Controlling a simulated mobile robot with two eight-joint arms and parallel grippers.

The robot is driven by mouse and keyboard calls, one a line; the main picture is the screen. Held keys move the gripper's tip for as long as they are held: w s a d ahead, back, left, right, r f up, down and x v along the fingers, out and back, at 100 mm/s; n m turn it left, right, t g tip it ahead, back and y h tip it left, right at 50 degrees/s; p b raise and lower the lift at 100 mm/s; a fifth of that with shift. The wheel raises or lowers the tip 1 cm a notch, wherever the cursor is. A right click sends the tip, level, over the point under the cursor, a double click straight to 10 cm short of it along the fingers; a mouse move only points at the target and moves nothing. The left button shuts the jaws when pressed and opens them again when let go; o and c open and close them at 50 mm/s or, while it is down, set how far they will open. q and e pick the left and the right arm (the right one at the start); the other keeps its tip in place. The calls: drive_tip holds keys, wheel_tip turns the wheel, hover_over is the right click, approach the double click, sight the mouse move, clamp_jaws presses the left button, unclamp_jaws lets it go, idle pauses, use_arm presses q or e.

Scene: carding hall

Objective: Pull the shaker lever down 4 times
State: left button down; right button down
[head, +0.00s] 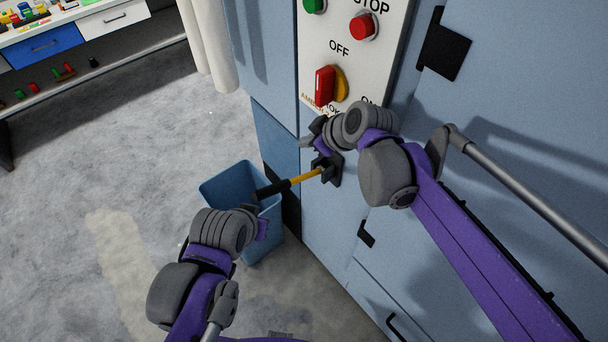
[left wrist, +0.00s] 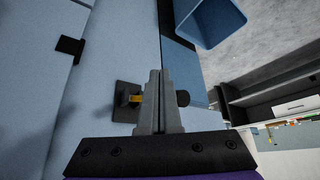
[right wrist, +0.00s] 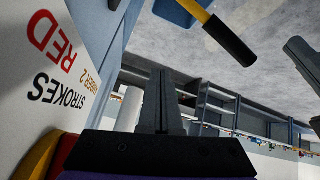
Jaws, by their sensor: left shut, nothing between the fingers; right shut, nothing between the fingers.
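The shaker lever has a yellow shaft (head: 306,176) and a black grip (head: 272,189). It sticks out from a black bracket (head: 331,169) on the blue cabinet. My left gripper (head: 250,207) is shut and empty, close to the grip's outer end; contact cannot be told. In the left wrist view its closed fingers (left wrist: 160,74) hide the lever's middle. My right gripper (head: 307,142) is shut and empty, just above the bracket by the panel's lower edge. The right wrist view shows its closed fingers (right wrist: 162,76) apart from the lever's grip (right wrist: 230,40).
A white control panel (head: 345,50) carries a green button (head: 314,5), a red button (head: 363,27) and a red rotary switch (head: 325,85) above the lever. A blue bin (head: 232,178) stands on the floor under the lever. A workbench (head: 75,20) is at the upper left.

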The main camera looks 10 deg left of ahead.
sight(295, 182)
use_arm(q)
drive_tip(key=shift+s+a, duration=0.1)
drive_tip(key=shift+s, duration=0.15)
use_arm(e)
drive_tip(key=shift+s+a, duration=0.15)
drive_tip(key=shift+s, duration=0.05)
use_arm(q)
drive_tip(key=shift+f, duration=0.1)
use_arm(e)
drive_tip(key=shift+f, duration=0.15)
